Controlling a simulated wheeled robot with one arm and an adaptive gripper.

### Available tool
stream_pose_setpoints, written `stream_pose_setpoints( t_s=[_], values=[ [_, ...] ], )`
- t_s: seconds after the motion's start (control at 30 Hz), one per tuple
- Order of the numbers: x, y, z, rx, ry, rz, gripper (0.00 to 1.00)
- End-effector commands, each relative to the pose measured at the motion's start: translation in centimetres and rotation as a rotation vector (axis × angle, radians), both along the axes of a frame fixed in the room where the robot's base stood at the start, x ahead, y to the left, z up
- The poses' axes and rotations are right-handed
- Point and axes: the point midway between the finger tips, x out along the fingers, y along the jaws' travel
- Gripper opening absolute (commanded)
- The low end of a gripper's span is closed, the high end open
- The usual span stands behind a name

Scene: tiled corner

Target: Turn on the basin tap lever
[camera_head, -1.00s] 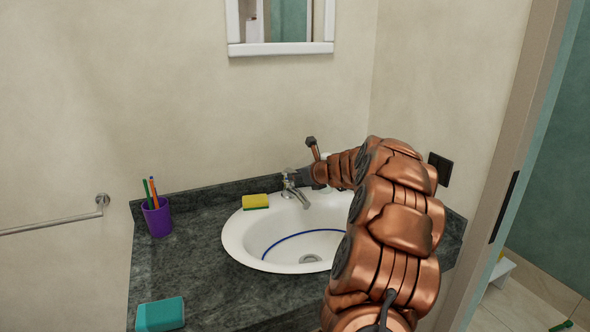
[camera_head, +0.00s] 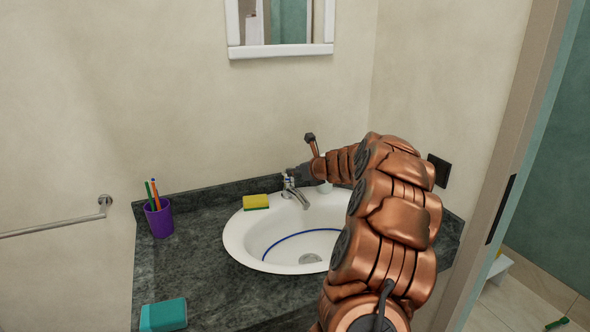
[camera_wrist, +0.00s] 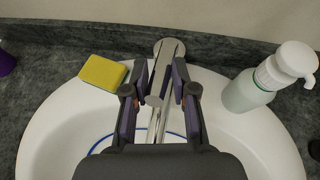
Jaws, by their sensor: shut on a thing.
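The chrome basin tap (camera_head: 296,196) stands at the back rim of the white basin (camera_head: 235,234). Its lever (camera_head: 287,181) is at the top, partly hidden by my gripper (camera_head: 293,172). In the wrist view the tap (camera_wrist: 166,46) lies between the two fingers of my gripper (camera_wrist: 161,78), which is shut on the lever. The spout (camera_wrist: 155,128) extends toward the bowl. I see no water running; much of the bowl is hidden by my gripper in the wrist view.
A yellow sponge (camera_head: 255,202) sits on the left back rim. A soap dispenser (camera_wrist: 250,92) stands right of the tap, close to my gripper. A purple cup with pens (camera_head: 158,218) and a teal block (camera_head: 163,315) are on the dark counter (camera_head: 195,262). A wall is behind.

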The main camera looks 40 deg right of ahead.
Motion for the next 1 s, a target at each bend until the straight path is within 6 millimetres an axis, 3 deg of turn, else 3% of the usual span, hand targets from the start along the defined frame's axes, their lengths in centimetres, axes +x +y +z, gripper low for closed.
stream_pose_setpoints(
  t_s=[0.2,0.53,1.0],
  values=[
    [0.1,0.2,0.1,0.0,-0.001,0.003,0.46],
    [-0.3,0.1,0.3,0.0,-0.001,0.001,0.46],
    [-4.2,0.6,2.3,0.002,-0.001,0.0,0.46]
  ],
)
